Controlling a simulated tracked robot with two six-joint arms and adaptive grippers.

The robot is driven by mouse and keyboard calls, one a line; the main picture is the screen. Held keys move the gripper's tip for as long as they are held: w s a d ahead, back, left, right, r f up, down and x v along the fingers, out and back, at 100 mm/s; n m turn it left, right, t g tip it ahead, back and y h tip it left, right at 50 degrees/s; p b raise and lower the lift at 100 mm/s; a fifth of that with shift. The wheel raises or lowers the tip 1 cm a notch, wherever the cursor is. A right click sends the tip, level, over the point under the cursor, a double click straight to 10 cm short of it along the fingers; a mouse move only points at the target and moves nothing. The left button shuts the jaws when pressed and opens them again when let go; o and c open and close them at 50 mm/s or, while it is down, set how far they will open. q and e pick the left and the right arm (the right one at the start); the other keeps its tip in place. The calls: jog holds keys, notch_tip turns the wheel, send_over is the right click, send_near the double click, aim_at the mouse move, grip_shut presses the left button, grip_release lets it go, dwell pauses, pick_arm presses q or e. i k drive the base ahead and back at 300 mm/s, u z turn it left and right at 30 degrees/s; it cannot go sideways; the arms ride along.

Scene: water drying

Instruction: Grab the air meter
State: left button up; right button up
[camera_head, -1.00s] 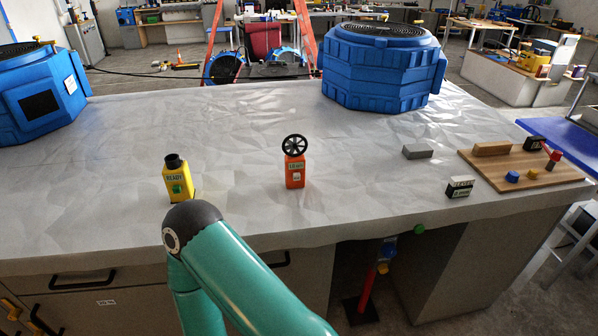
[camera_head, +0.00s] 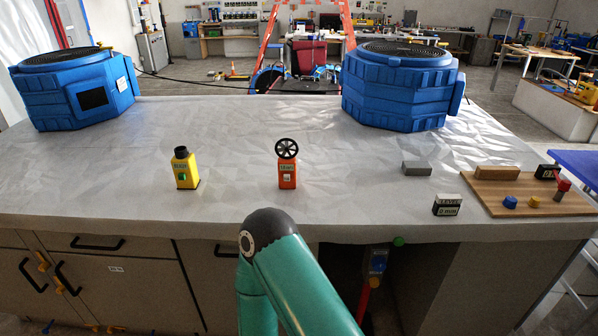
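The air meter (camera_head: 287,175) is an orange handheld body with a small display and a black spoked fan wheel on top. It stands upright near the middle of the covered table (camera_head: 330,210). A yellow meter (camera_head: 186,170) with a black top and a green screen stands upright to its left. One of my teal arms comes up from the bottom of the picture, its dark elbow in front of the table's front edge, below the air meter. No gripper shows, and nothing touches the air meter.
Two blue air movers (camera_head: 75,90) and (camera_head: 400,88) stand at the back left and back right. At the right are a grey block (camera_head: 416,168), a small labelled timer (camera_head: 447,205) and a wooden board (camera_head: 545,208) with small parts. The table around the air meter is clear.

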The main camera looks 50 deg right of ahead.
aim_at(286, 164)
jog(key=z, duration=0.7)
jog(key=i, duration=0.5)
jog(key=z, duration=0.15)
